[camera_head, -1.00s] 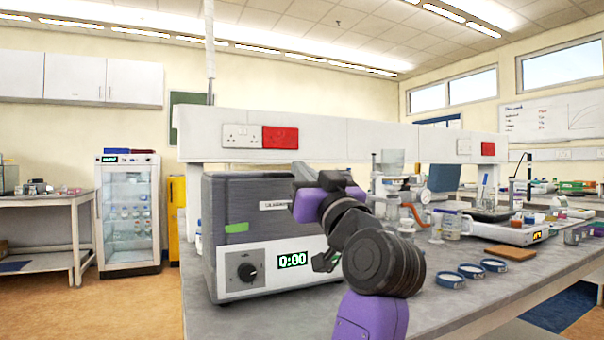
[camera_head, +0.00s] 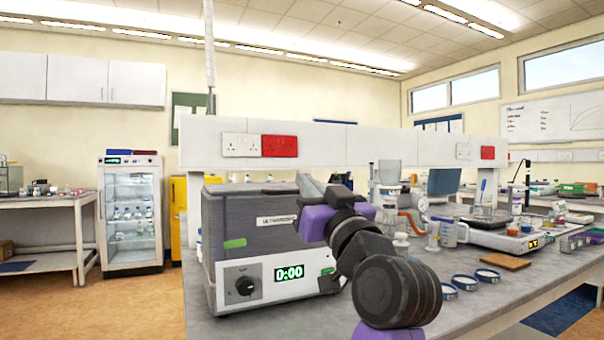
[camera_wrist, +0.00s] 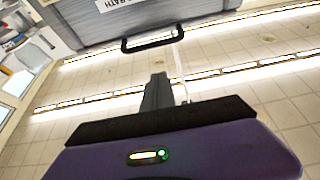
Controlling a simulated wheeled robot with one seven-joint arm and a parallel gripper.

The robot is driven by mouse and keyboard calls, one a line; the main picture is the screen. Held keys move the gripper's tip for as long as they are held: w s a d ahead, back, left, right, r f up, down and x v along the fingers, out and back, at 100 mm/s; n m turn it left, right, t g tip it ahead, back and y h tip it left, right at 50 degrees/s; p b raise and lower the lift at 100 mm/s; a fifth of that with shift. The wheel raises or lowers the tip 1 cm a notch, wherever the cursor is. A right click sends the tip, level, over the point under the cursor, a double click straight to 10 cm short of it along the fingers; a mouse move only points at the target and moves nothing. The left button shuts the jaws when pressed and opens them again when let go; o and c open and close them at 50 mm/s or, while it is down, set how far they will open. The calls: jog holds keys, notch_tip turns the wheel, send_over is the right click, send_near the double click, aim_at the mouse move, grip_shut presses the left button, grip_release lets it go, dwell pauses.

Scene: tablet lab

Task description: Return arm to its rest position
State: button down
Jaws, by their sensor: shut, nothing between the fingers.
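My arm, purple and black, reaches up from the bottom of the head view in front of the grey ultrasonic bath (camera_head: 262,228). In the wrist view my gripper (camera_wrist: 158,90) shows as dark fingers close together with nothing between them. Beyond it are the bath's lid and black handle (camera_wrist: 152,41), upside down, with ceiling lights behind. The fingers appear apart from the handle. In the head view the fingers are hard to make out against the bath and the arm links.
Right of my arm the bench (camera_head: 505,289) holds blue-rimmed dishes (camera_head: 463,282), a brown board (camera_head: 503,261), a beaker (camera_head: 442,231) and a balance (camera_head: 510,240). A white socket rail (camera_head: 390,147) runs above the bench. Open floor (camera_head: 120,300) lies at left, before a glass-door fridge (camera_head: 131,212).

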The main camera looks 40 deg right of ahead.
jog(key=v, duration=0.5)
jog(key=shift+s+a+f, duration=0.1)
jog(key=shift+s+f, duration=0.2)
notch_tip(320, 180, up, 3)
jog(key=s+m+t+h, duration=0.1)
jog(key=s+m+h, duration=0.1)
jog(key=s+a+f+n+y, duration=0.2)
jog(key=s+a+f, duration=0.15)
jog(key=f, duration=0.65)
jog(key=s+a+f+n+y, duration=0.1)
jog(key=s+a+f+y, duration=0.2)
jog(key=f, duration=0.8)
jog(key=s+a+f+n+y, duration=0.25)
jog(key=a+f, duration=0.25)
jog(key=f, duration=0.5)
jog(key=s+a+f+g, duration=0.35)
jog(key=s+f, duration=0.55)
jog(key=s, duration=0.3)
jog(key=s+a+f+g, duration=0.2)
jog(key=s+f+g, duration=0.3)
jog(key=s+f, duration=0.6)
notch_tip(320, 180, up, 23)
jog(key=p, duration=2.1)
jog(key=shift+f+y, duration=0.2)
jog(key=shift+y, duration=0.15)
